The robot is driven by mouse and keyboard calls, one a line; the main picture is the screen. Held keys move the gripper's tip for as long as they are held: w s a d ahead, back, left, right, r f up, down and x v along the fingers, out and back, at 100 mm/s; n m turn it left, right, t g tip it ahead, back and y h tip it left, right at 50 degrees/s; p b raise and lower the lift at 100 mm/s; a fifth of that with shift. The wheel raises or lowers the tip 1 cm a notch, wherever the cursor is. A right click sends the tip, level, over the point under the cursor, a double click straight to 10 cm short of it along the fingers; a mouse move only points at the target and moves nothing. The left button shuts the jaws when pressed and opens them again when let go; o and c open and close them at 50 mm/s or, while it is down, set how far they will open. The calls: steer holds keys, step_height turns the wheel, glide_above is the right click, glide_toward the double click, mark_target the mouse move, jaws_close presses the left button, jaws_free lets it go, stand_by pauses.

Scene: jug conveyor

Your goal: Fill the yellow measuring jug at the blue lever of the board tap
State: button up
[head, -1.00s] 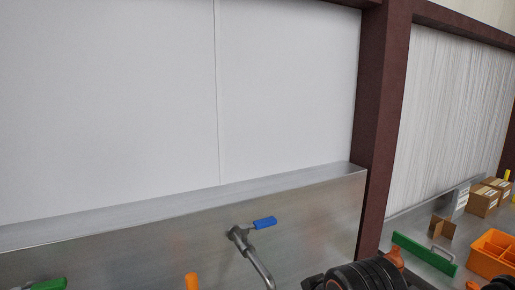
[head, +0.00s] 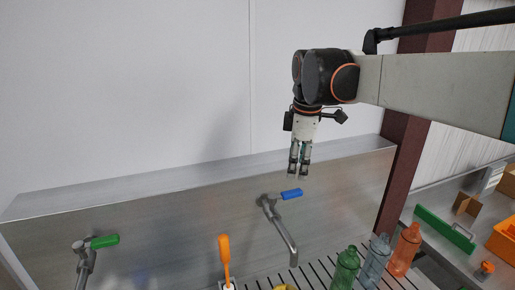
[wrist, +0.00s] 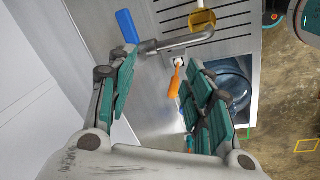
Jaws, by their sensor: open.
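My gripper (head: 299,174) hangs downward in the head view, open and empty, just above the blue lever (head: 291,194) of the board tap (head: 281,228). Whether it touches the lever cannot be told. In the wrist view, my open gripper (wrist: 160,62) has the blue lever (wrist: 126,26) beyond its left fingertip. The tap's bent spout (wrist: 185,40) ends at the yellow measuring jug (wrist: 203,18), which stands on the slatted grate. In the head view only a yellow sliver of the jug (head: 286,288) shows at the bottom edge. The water level is not visible.
A second tap with a green lever (head: 105,241) is at the left. An orange-handled brush (head: 224,252) stands left of the spout. Green (head: 346,268), grey-blue (head: 375,262) and orange (head: 405,250) bottles stand right. A clear blue basin (wrist: 232,82) shows below the grate. The steel wall rises behind.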

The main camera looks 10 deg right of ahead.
mark_target(286, 193)
steer(key=w+f+n+g, duration=0.2)
steer(key=w+n, duration=0.4)
steer(key=w, duration=0.3)
steer(key=f, duration=0.6)
steer(key=f+p, duration=0.1)
steer(key=f, duration=0.6)
steer(key=shift+w+d+f, duration=0.1)
steer(key=shift+w+f, duration=0.1)
steer(key=shift+f, duration=0.05)
steer(key=shift+c, duration=0.6)
jaws_close()
